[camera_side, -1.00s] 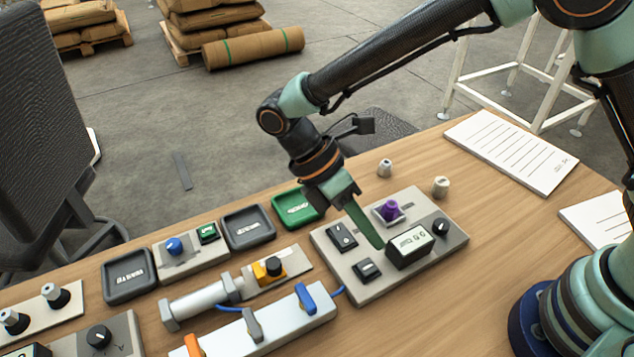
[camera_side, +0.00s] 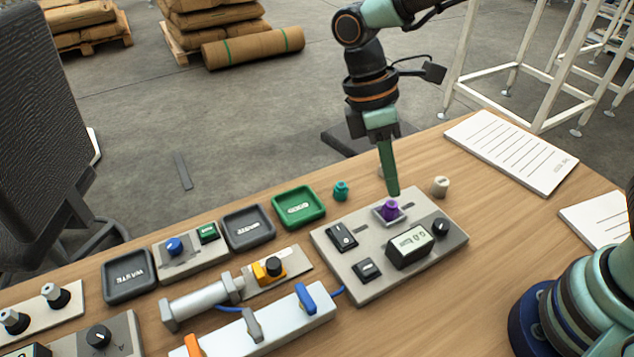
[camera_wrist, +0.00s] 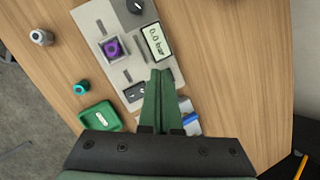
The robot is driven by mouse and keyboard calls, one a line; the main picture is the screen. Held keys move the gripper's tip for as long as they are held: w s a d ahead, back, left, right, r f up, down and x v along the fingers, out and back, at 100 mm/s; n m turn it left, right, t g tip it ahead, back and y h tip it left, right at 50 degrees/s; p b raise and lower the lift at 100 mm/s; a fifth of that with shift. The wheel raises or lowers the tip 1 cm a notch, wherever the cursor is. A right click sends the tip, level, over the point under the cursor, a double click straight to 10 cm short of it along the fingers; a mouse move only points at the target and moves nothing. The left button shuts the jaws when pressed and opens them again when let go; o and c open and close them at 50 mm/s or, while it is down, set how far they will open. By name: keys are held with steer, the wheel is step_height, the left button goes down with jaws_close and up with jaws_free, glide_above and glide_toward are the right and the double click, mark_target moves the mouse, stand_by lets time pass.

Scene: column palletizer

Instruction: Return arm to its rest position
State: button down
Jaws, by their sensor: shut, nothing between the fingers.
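My gripper (camera_side: 391,188) hangs from my arm, pointing down, with its two green fingers shut and empty. In the side view its tip shows just above and behind the purple piece (camera_side: 390,208), with a gap I cannot judge. The purple piece sits in a square holder on the grey control panel (camera_side: 350,279). In the wrist view my shut fingers (camera_wrist: 160,78) lie over the panel's lower edge, and the purple piece (camera_wrist: 114,48) is up and left of them.
A teal piece (camera_side: 341,190) and a cream piece (camera_side: 441,186) stand on the table near the panel. A green tray (camera_side: 299,207) and dark trays lie left. Paper sheets (camera_side: 512,152) lie right. A white frame (camera_side: 499,81) stands behind the table.

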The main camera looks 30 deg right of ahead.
steer(key=d+r+m+t+y, duration=0.1)
steer(key=d+r+m+t, duration=0.3)
steer(key=d+m, duration=0.2)
steer(key=s+d+r+m+t, duration=0.1)
steer(key=d+r+m+t, duration=0.4)
steer(key=d, duration=0.5)
steer(key=shift+s+m+y, duration=0.15)
steer(key=shift+m+y, duration=0.25)
steer(key=shift+m, duration=0.3)
